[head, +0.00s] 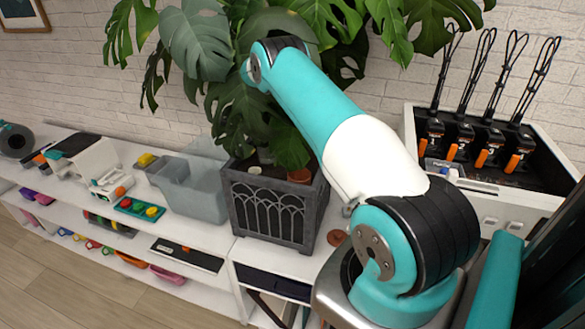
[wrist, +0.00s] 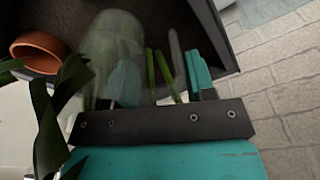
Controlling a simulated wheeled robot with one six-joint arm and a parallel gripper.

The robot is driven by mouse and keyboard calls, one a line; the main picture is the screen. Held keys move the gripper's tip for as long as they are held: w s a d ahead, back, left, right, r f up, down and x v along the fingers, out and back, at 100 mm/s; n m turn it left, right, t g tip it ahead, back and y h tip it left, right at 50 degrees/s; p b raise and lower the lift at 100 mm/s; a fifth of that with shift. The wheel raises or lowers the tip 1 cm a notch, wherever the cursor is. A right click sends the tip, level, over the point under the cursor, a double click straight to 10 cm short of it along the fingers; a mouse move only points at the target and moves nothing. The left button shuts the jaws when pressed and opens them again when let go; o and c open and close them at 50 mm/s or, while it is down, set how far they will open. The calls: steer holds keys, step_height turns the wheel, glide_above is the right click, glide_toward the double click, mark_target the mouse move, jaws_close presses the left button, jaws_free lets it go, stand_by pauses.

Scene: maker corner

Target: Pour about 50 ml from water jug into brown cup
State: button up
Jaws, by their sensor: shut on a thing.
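My gripper (wrist: 162,76) shows in the wrist view, its teal fingers either side of a clear, see-through vessel (wrist: 112,42) that looks like the water jug. The gripper is shut on it. Its water level cannot be made out. A brown terracotta cup or pot (wrist: 40,52) lies left of the jug in the wrist view, apart from it. In the head view a terracotta vessel (head: 291,153) shows at the planter, partly behind leaves; I cannot tell if it is the brown cup. My gripper and the jug are hidden in the head view behind foliage.
A dark planter (head: 270,208) with a large-leaved plant (head: 196,42) crowds my arm's far end. A grey translucent bin (head: 192,190) stands left of it on the white shelf. A small brown disc (head: 337,237) lies beside the planter.

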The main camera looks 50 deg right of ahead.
mark_target(276, 141)
steer(key=shift+d, duration=0.4)
steer(key=shift+s+r, duration=0.15)
steer(key=shift+r, duration=0.05)
steer(key=shift+s+a+r+t, duration=0.1)
steer(key=shift+s+r+t, duration=0.55)
steer(key=shift+t, duration=0.35)
steer(key=s+t+b, duration=0.1)
steer(key=b, duration=0.1)
steer(key=s+t+b, duration=0.4)
steer(key=b, duration=0.1)
steer(key=shift+a+r+m+h, duration=0.15)
steer(key=shift+r+m+h, duration=0.15)
steer(key=s+t+b, duration=0.1)
steer(key=b, duration=0.2)
steer(key=s+r+t+b, duration=0.1)
steer(key=t+b, duration=0.1)
steer(key=b, duration=0.1)
steer(key=shift+a+r, duration=0.1)
steer(key=shift+r, duration=0.2)
steer(key=shift+s+t+b, duration=0.2)
steer(key=shift+t+b, duration=0.3)
steer(key=shift+b, duration=0.35)
